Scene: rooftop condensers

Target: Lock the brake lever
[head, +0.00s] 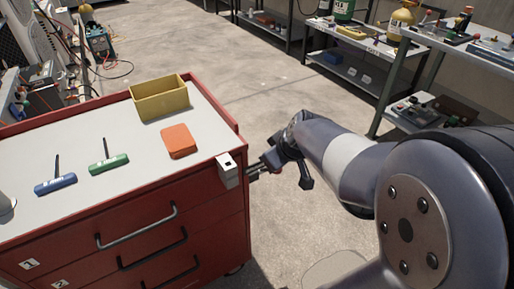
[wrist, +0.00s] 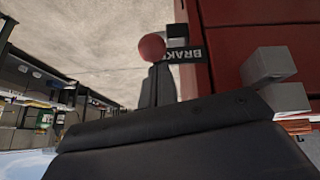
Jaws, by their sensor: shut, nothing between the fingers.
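The brake lever's red ball knob (wrist: 152,46) shows in the wrist view, beside a dark plate lettered BRAKE (wrist: 188,52) at the red cart's side. The lever's stem is hidden or cannot be told from the dark fingers. My gripper (wrist: 158,72) is shut and empty, its fingertips close to the knob; I cannot tell whether they touch it. In the head view my gripper (head: 256,170) is at the cart's right side, next to the grey corner block (head: 228,172). The knob cannot be made out there.
The red drawer cart (head: 215,250) carries a yellow bin (head: 160,102), an orange box (head: 179,141), and blue (head: 56,185) and green (head: 109,164) T-handle tools. Metal shelves (head: 400,75) stand at the right. The concrete floor (head: 265,80) behind the cart is clear.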

